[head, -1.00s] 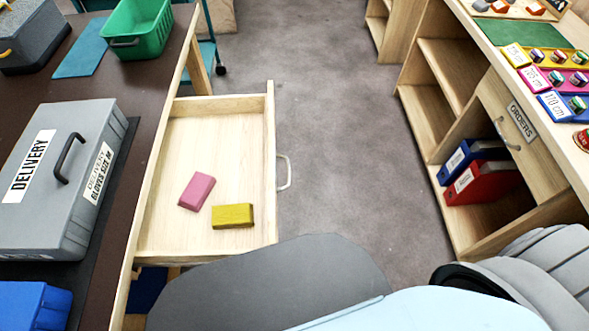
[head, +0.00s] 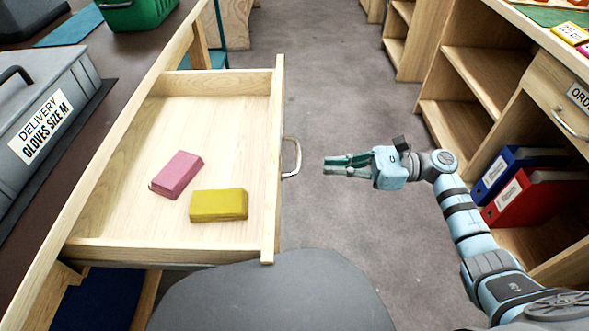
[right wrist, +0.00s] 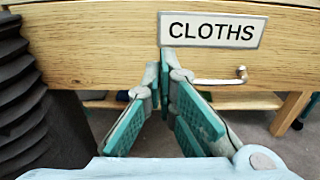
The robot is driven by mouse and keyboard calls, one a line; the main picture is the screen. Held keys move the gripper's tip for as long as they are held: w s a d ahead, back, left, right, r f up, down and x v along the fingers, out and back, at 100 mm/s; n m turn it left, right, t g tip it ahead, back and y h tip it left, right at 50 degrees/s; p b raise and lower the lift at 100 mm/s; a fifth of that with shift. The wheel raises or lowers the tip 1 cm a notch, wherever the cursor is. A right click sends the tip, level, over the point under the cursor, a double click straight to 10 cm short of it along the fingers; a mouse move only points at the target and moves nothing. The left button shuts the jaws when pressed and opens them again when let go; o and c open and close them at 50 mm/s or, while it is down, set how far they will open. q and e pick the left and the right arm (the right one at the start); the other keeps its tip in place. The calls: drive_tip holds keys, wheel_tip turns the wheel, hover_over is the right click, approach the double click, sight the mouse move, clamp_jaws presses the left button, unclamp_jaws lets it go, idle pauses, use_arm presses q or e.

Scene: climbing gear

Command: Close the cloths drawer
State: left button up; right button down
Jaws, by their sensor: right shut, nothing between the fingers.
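The cloths drawer (head: 232,84) is pulled far out from the table on the left in the head view. A pink folded cloth (head: 177,174) and a yellow one (head: 219,205) lie in it. Its handle (head: 291,157) is on the front panel, which faces right. My right gripper (head: 326,165) is shut and empty, a short gap to the right of the handle and pointing at the front. In the right wrist view, the drawer front (right wrist: 100,45) fills the top, with a CLOTHS label (right wrist: 212,30) and the handle (right wrist: 221,80) right of the fingertips. My left gripper is out of view.
A grey delivery case (head: 45,115) and a green basket (head: 137,12) stand on the dark tabletop. A wooden shelf unit (head: 470,70) with a blue binder (head: 520,160) and a red one (head: 530,196) stands on the right. The floor between is clear.

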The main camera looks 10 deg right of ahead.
drive_tip(key=x, duration=0.8)
drive_tip(key=shift+a+b, duration=0.3)
drive_tip(key=shift+w+a, duration=0.1)
drive_tip(key=shift+a, duration=0.05)
